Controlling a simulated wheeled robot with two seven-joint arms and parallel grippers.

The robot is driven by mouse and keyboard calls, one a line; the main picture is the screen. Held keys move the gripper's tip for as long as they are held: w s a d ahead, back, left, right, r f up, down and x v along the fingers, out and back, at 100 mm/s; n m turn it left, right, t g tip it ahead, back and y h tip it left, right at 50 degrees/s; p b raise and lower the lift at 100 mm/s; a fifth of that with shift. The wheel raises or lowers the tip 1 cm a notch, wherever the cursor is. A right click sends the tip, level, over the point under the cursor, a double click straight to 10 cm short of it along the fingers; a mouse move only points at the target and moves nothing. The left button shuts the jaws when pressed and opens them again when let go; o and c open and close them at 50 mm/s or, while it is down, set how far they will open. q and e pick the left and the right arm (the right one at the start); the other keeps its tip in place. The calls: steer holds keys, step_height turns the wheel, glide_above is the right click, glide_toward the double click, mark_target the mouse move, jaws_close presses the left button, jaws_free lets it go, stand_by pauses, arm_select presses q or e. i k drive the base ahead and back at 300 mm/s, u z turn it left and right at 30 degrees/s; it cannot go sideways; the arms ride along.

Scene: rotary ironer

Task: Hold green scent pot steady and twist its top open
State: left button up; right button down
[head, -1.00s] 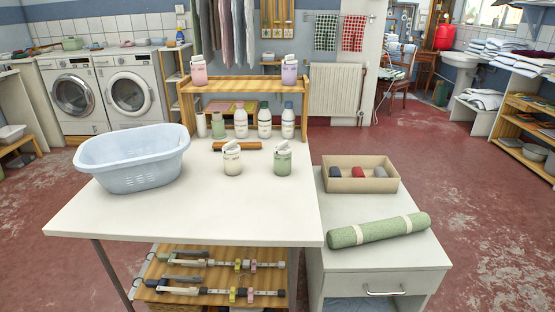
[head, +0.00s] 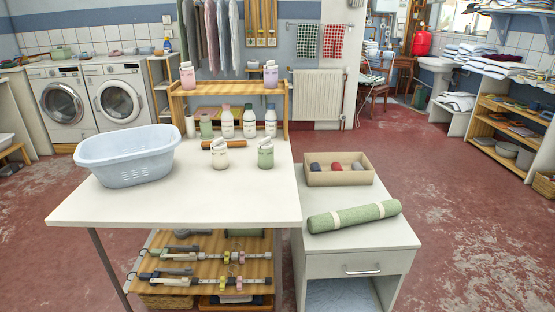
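The green scent pot (head: 265,155) stands upright on the white table (head: 180,206), towards its right side. It has a pale green body and a whitish top, which sits on the pot. A similar cream pot (head: 219,156) stands just to its left. Neither of my grippers is in view, and nothing touches the green pot.
A blue basket (head: 126,158) fills the table's left. Several bottles (head: 249,122) and a brown roller (head: 222,144) are behind the pots, by a wooden rack (head: 228,88). Right, a lower cabinet holds a tray (head: 336,178) and green roll (head: 354,217). The table front is clear.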

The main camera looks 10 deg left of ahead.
mark_target(266, 143)
steer(key=z, duration=0.3)
steer(key=i, duration=1)
steer(key=u, duration=0.25)
